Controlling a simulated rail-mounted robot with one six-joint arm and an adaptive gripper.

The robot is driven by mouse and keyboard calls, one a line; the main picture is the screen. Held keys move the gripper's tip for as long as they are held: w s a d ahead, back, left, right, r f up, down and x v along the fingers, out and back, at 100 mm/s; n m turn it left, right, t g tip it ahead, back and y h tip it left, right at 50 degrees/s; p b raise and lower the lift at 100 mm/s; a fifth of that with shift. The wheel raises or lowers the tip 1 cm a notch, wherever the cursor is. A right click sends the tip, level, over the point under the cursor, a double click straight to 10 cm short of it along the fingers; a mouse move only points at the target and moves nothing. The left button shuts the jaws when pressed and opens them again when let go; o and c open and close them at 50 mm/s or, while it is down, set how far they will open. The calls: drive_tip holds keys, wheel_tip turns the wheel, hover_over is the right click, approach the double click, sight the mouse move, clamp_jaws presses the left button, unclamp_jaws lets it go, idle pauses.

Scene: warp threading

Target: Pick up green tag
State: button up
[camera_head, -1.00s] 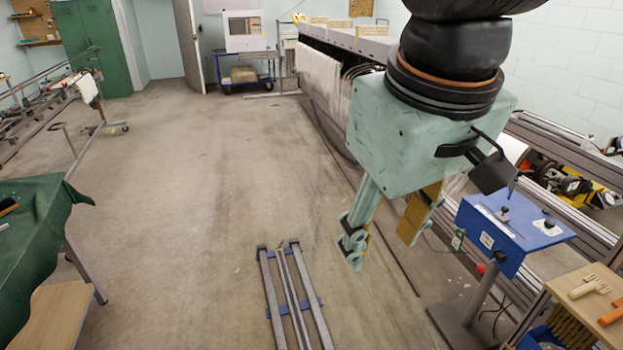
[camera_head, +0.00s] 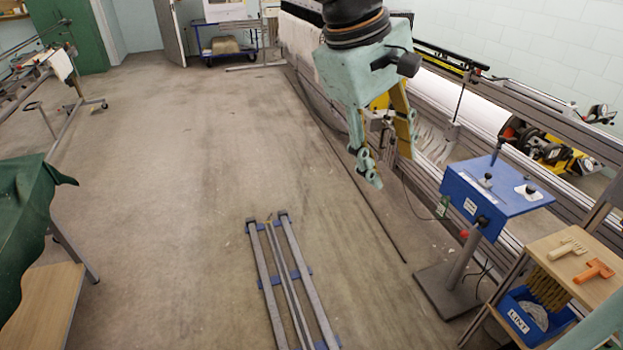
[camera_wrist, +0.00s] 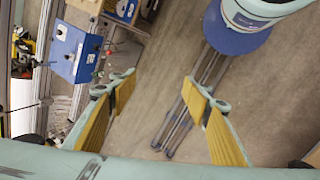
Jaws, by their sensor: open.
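A small green tag (camera_head: 442,207) shows at the left side of a blue box-topped stand (camera_head: 490,190) in the head view. In the wrist view the blue top (camera_wrist: 75,52) is at the upper left; the tag is too small there to make out surely. My gripper (camera_head: 389,158) hangs above the floor, up and to the left of the tag in the head view, apart from it. Its yellow-padded fingers are spread with nothing between them, as the wrist view also shows (camera_wrist: 157,86).
A wooden shelf (camera_head: 545,250) with a cream and an orange comb-like tool and a blue LINT bin (camera_head: 525,318) stands at the right. A long machine with rails and a white roller (camera_head: 460,100) runs behind the stand. Grey floor rails (camera_head: 290,280) lie at centre; open floor lies left.

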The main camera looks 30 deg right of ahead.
drive_tip(key=w+d+f+n+g+h, duration=0.2)
drive_tip(key=w+d+f+h, duration=0.1)
drive_tip(key=w+d+f, duration=0.65)
drive_tip(key=w+d+f+n+g+h+p, duration=0.15)
drive_tip(key=w+d+f, duration=0.4)
drive_tip(key=d, duration=0.65)
drive_tip(key=w+d+f+n+g+h, duration=0.25)
drive_tip(key=w+d+f, duration=0.35)
drive_tip(key=w+d, duration=0.35)
drive_tip(key=w+d+f+n+t+h, duration=0.1)
drive_tip(key=d+f, duration=0.4)
drive_tip(key=f, duration=0.7)
drive_tip(key=w+d+f+n+t+h, duration=0.1)
drive_tip(key=d+f+n, duration=0.4)
drive_tip(key=f, duration=0.8)
drive_tip(key=w+d+f+n+t+h, duration=0.1)
drive_tip(key=d+f+h, duration=0.3)
drive_tip(key=f, duration=0.9)
drive_tip(key=shift+w+d+n+t+h, duration=0.3)
drive_tip(key=shift+d+n+t, duration=0.15)
drive_tip(key=shift+n+t, duration=0.35)
drive_tip(key=shift+f, duration=0.1)
drive_tip(key=shift+d, duration=0.1)
approach(442, 207)
drive_tip(key=shift+s+d+f+b, duration=0.1)
drive_tip(key=shift+d+b, duration=0.05)
drive_tip(key=shift+d, duration=0.55)
drive_tip(key=shift+s+d+f+b, duration=0.1)
drive_tip(key=shift+d+b, duration=0.05)
drive_tip(key=shift+d, duration=0.5)
